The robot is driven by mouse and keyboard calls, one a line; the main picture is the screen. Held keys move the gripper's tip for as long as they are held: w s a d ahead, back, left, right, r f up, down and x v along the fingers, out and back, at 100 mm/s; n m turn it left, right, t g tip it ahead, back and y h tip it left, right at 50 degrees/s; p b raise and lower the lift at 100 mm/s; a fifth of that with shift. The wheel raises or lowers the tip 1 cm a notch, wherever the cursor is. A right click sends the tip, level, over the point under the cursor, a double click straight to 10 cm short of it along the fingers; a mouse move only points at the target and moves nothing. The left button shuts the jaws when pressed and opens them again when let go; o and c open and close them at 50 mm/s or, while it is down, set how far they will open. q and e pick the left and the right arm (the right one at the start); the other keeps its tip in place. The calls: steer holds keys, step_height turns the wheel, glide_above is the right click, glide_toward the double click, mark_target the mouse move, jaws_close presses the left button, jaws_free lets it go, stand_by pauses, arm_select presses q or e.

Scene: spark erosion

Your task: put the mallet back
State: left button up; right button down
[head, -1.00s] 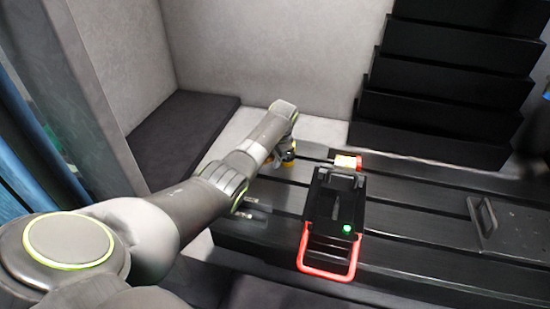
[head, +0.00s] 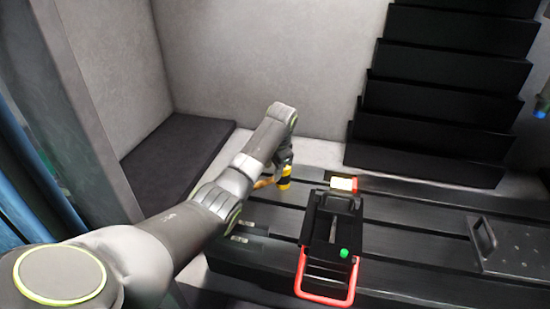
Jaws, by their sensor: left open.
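My left gripper (head: 281,168) is at the end of the arm that reaches in from the left, low over the far left part of the slotted black table (head: 400,240). It is open, but the wrist hides most of its jaws. A yellow and black piece with a tan part (head: 285,176), possibly the mallet, shows just below and beside the wrist. The arm covers part of it, and I cannot tell whether the jaws touch it. My right gripper is not in view.
A black fixture with a red handle (head: 323,298) and green knob (head: 344,253) stands right of the arm. Beyond it is a small red-edged pale block (head: 342,184). A black plate with a handle (head: 512,248) lies at right. Stepped black blocks (head: 430,130) rise behind.

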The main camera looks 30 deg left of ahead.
arm_select(q)
steer(key=r, duration=0.2)
steer(key=d+r, duration=0.1)
steer(key=r, duration=0.2)
steer(key=shift+s+r+b, duration=0.15)
steer(key=shift+b, duration=0.2)
